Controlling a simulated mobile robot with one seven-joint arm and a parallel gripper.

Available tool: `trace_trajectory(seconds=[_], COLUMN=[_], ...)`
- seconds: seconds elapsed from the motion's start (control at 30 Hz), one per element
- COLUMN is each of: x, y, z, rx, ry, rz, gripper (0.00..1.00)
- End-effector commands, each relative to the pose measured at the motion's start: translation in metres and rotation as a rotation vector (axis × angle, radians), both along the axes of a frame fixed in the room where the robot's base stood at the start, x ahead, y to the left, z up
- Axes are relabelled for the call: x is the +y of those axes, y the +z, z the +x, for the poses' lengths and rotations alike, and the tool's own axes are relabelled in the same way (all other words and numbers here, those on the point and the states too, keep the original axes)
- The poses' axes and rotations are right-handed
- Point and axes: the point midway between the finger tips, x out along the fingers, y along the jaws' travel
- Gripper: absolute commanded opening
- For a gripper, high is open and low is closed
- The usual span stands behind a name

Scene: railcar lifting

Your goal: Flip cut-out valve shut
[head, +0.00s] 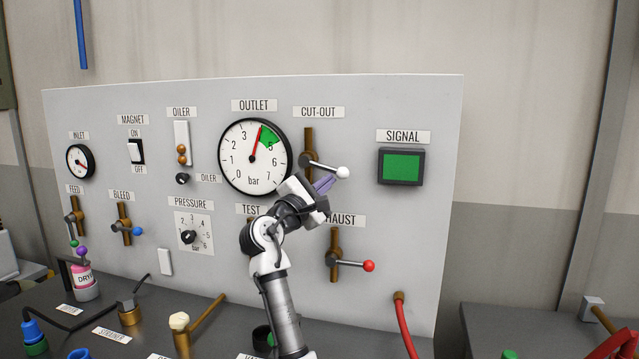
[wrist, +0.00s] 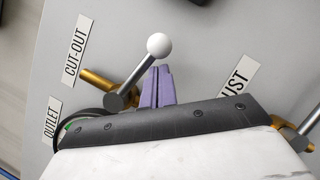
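The cut-out valve (head: 309,146) is a brown vertical pipe under the CUT-OUT label. Its grey lever ends in a white ball knob (head: 343,172) and points right and slightly down in the head view. In the wrist view the white knob (wrist: 158,46) and grey lever (wrist: 135,76) lie just beyond and left of my fingertips. My gripper (head: 331,179) has purple fingers, just below the lever and left of the knob. In the wrist view the fingers (wrist: 160,70) are together with nothing between them. Whether they touch the lever I cannot tell.
The outlet gauge (head: 254,157) is left of the valve, its needle near the green zone. The exhaust valve lever with a red knob (head: 369,266) is below. The green signal screen (head: 401,167) is to the right. Panel space between the cut-out lever and the screen is clear.

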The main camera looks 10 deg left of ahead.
Motion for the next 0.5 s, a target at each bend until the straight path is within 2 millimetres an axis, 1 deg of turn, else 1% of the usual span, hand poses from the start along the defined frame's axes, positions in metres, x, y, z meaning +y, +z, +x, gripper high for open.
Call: trace_trajectory(seconds=[0.03,0.1,0.5], x=[-0.0038,-0.0056,-0.0098], y=[0.0049,0.0071,0.0146], z=[0.0,0.0,-0.0004], rx=[-0.001,-0.001,-0.002], ry=[-0.004,-0.004,-0.002], rz=[0.001,0.001,0.001], gripper=[0.0,0.0,0.0])
